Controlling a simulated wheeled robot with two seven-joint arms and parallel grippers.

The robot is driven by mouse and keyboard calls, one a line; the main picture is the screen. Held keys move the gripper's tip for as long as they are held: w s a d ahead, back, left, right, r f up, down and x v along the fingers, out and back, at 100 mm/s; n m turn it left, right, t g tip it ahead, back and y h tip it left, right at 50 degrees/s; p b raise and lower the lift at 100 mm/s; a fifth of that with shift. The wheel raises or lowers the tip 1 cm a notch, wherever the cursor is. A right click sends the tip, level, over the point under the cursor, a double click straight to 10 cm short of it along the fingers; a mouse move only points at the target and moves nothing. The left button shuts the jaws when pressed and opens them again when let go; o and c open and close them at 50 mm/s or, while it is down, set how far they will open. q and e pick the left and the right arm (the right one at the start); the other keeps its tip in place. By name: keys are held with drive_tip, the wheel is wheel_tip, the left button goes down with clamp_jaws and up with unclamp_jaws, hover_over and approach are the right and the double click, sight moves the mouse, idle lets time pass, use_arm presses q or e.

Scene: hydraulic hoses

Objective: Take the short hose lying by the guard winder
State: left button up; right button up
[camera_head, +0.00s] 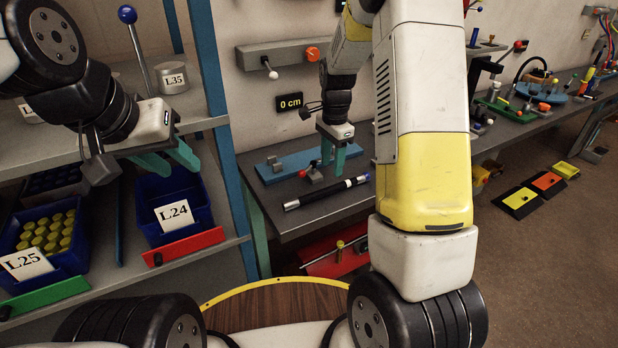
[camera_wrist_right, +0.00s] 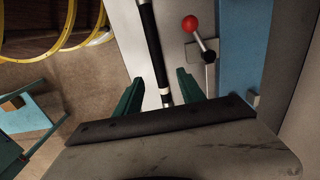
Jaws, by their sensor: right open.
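The short hose (camera_head: 326,192) is black with pale bands and lies on the grey bench beside a blue-based device (camera_head: 283,162), which I take to be the guard winder. That device has a small red-knobbed lever (camera_wrist_right: 193,27). My right gripper (camera_head: 333,165) is open, pointing down over the bench close behind the hose. In the right wrist view, the hose (camera_wrist_right: 153,48) runs lengthwise between the open green fingers (camera_wrist_right: 160,80); I cannot tell the height gap. My left gripper (camera_head: 168,160) is open and empty in front of the shelf at left.
The shelf holds blue bins labelled L24 (camera_head: 174,214) and L25 (camera_head: 26,264), and a grey L35 weight (camera_head: 172,77). A "0 cm" display (camera_head: 291,102) is on the wall. A red tray (camera_head: 335,252) sits below the bench. Yellow hoops (camera_wrist_right: 75,25) show beside the bench.

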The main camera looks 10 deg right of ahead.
sight(330, 187)
drive_tip(key=f, duration=0.8)
drive_tip(key=shift+s+a+f, duration=0.1)
drive_tip(key=shift+s+a, duration=0.1)
drive_tip(key=shift+s, duration=0.05)
clamp_jaws()
